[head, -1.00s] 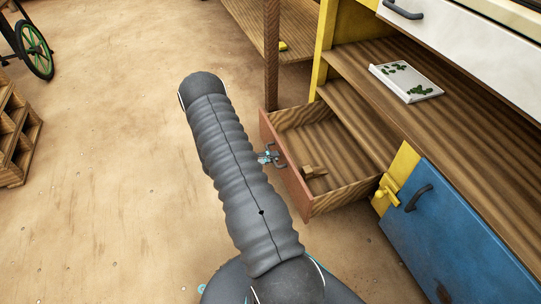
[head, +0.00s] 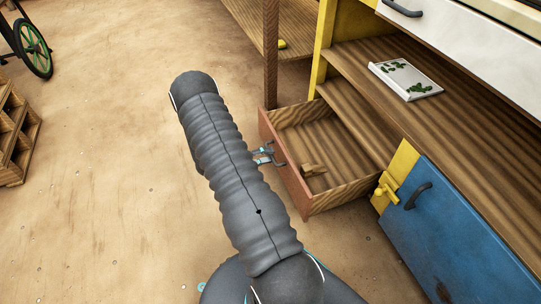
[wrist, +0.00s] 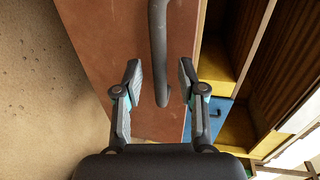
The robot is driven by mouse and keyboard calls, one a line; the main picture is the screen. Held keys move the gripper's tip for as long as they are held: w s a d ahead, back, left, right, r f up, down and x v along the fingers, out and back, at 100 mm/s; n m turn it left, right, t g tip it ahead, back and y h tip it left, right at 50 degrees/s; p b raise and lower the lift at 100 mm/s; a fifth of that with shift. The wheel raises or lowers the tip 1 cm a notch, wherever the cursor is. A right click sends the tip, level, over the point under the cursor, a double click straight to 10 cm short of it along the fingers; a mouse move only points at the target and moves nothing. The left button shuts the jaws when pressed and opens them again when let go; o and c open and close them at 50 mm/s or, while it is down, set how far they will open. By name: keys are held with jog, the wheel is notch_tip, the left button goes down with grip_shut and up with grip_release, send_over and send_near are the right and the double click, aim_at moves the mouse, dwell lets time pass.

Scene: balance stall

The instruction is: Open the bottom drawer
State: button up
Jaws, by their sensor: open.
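The bottom drawer (head: 297,182) stands pulled out, with a red-brown front and a wooden inside. A small wooden piece (head: 313,170) lies in it. The drawer's dark bar handle (wrist: 159,50) runs up the middle of the wrist view, in front of the red-brown drawer front (wrist: 110,50). My gripper (wrist: 160,82) is open, and the handle's lower end shows between its two fingertips in that view. Nothing is gripped. In the head view my gripper (head: 263,154) is just left of the handle, partly hidden behind my arm. Contact with the handle cannot be told.
A blue door (head: 455,230) with a dark handle and a yellow latch (head: 387,190) is right of the drawer. A white tray with green leaves (head: 405,80) lies on the shelf above. A wooden post (head: 271,55) stands behind the drawer.

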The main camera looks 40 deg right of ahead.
jog(key=v, duration=1)
jog(key=s+a+f+m+g+y, duration=0.25)
jog(key=s+m, duration=0.25)
jog(key=m, duration=0.4)
jog(key=s+a+r+m+y, duration=0.45)
jog(key=a+r+m, duration=0.2)
jog(key=m, duration=0.25)
jog(key=s+a+r+m+t+y+p, duration=0.2)
jog(key=s+a+r+m+t, duration=0.1)
jog(key=r, duration=1)
jog(key=s+a+r+m+t+y+p, duration=0.2)
jog(key=a+r+m+t, duration=0.4)
jog(key=r, duration=0.7)
jog(key=s+a+r+m+t+y+p, duration=0.2)
jog(key=s+a+r+m+t+y, duration=0.1)
jog(key=r, duration=1)
jog(key=s+a+m+t, duration=0.1)
jog(key=s+a+t, duration=0.1)
jog(key=s+a, duration=0.1)
jog(key=shift+s+a+r+p, duration=0.15)
jog(key=shift+s+a+p, duration=0.05)
jog(key=shift+p, duration=0.15)
